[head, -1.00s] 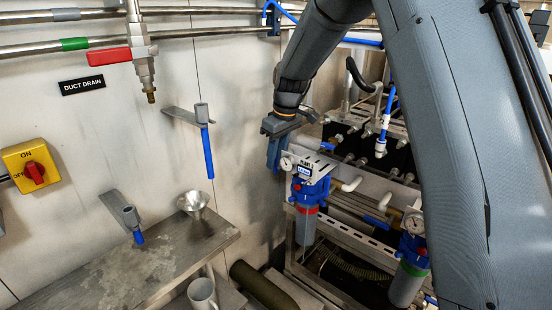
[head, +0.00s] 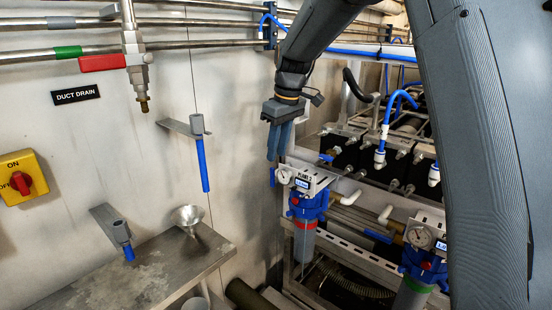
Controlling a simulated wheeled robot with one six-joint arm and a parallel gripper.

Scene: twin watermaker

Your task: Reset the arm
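My arm (head: 470,160) comes down from the top right of the head view and bends at the top. My gripper (head: 278,152) hangs from it with its blue-grey fingers pointing down. It is in the air between the wall and the pump rack. The fingers appear close together, and I cannot tell whether they are shut. Nothing is visible in them. In the picture the fingertips are just above and left of a gauge (head: 284,176) on the blue filter housing (head: 308,203).
A steel shelf (head: 150,272) with a funnel (head: 187,217) is at the lower left. A red-handled drain valve (head: 103,62), a blue-handled lever (head: 203,165) and a yellow switch box (head: 22,178) are on the wall. A second filter (head: 425,265) is at the lower right.

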